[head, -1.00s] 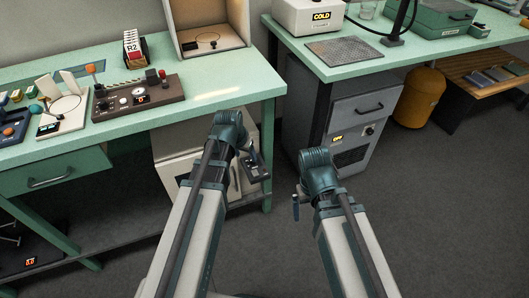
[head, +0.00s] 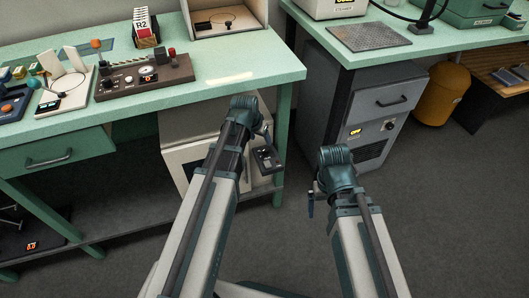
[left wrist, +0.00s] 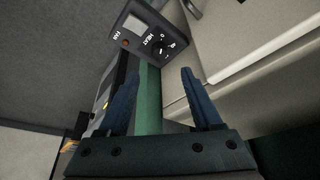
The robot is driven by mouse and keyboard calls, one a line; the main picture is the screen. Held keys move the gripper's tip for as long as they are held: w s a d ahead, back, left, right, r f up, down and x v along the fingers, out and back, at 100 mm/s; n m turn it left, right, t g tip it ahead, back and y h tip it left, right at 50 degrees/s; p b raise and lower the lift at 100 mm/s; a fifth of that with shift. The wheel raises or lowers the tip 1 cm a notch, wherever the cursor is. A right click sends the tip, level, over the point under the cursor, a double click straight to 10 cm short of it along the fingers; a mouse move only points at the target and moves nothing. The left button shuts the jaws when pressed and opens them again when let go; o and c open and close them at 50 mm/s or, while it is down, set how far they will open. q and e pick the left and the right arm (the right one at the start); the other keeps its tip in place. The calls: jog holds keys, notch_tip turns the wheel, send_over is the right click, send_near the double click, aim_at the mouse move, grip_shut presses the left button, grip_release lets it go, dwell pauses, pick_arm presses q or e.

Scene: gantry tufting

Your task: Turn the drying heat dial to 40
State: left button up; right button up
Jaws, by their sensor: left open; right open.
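A small dark control box (head: 267,158) is mounted at the right side of a white cabinet under the green bench. In the left wrist view the box (left wrist: 138,30) shows a round black dial (left wrist: 159,47) marked HEAT, a grey display and an orange button by the word FAN. The dial's setting is too small to read. My left gripper (left wrist: 160,75) is open and empty, its two blue fingers pointing toward the box, with the dial between and beyond the fingertips. My right gripper (head: 311,203) is open and empty, low in front of the grey cabinet.
The green bench (head: 230,92) overhangs the white cabinet (head: 190,155), and its green leg (head: 281,140) stands close by the box. A grey cabinet (head: 365,115) stands to the right under another bench. The floor between is clear.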

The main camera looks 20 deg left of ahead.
aim_at(265, 149)
pick_arm(q)
jog(key=b+x, duration=0.8)
jog(key=x, duration=0.2)
jog(key=shift+s, duration=0.1)
grip_shut()
